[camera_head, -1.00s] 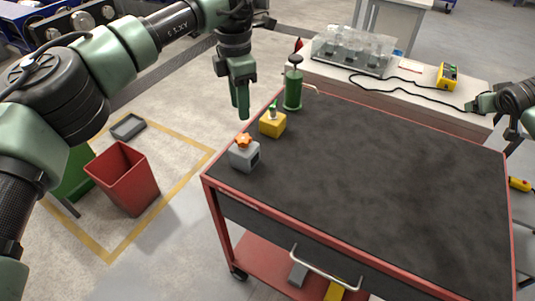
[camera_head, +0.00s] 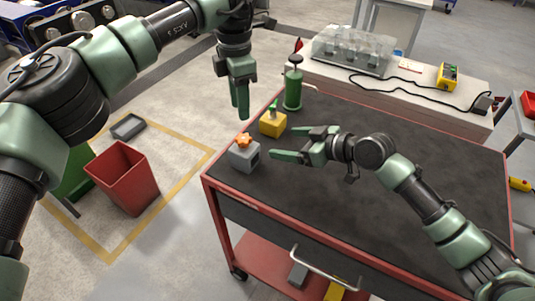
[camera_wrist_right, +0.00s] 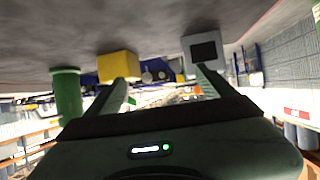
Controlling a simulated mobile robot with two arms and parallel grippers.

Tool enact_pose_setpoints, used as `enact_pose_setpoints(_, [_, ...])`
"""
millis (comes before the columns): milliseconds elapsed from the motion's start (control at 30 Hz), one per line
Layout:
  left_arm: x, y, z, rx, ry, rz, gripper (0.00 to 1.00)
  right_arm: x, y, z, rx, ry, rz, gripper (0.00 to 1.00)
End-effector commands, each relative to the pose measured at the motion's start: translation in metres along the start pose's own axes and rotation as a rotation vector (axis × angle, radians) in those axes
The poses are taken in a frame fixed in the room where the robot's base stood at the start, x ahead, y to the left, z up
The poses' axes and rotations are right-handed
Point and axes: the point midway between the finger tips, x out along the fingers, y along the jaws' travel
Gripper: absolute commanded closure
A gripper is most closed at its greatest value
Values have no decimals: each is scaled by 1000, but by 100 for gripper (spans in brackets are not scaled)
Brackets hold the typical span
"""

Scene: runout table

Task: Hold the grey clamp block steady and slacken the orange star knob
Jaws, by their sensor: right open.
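The grey clamp block (camera_head: 245,155) stands on the dark table top near its left corner, with the orange star knob (camera_head: 244,140) on top. In the right wrist view the block (camera_wrist_right: 203,47) appears upside down beyond one fingertip; I cannot make out the knob there. My right gripper (camera_head: 284,143) is open and empty, low over the table, right of the block and apart from it, its fingers pointing left. My left gripper (camera_head: 241,102) hangs fingers down above and behind the block, clear of the knob. I cannot tell whether its fingers are parted.
A yellow block (camera_head: 272,123) with a green top piece stands just behind the grey block. A green cylinder (camera_head: 292,92) with a black top stands farther back. The rest of the table top (camera_head: 400,150) is bare. A red bin (camera_head: 124,178) stands on the floor at left.

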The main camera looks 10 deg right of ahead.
Motion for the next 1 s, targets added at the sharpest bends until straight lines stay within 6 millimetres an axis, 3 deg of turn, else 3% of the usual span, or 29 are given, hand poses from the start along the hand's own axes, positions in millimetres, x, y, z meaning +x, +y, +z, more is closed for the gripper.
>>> enact_pose_setpoints(33, [0, 0, 0, 0, 0, 0, 64, 8, -19, -2, -10, 20, -36, 15])
enact_pose_setpoints(100, [0, 0, 0, 0, 0, 0, 64, 15, -39, -4, -28, 41, -71, 15])
enact_pose_setpoints(300, [0, 0, 0, 0, 0, 0, 64, 26, -67, -7, -53, 71, -119, 15])
enact_pose_setpoints(800, [0, 0, 0, 0, 0, 0, 64, 91, -75, -12, -54, 72, -120, 15])
enact_pose_setpoints(1000, [0, 0, 0, 0, 0, 0, 64, 101, -77, -12, -54, 70, -119, 15])
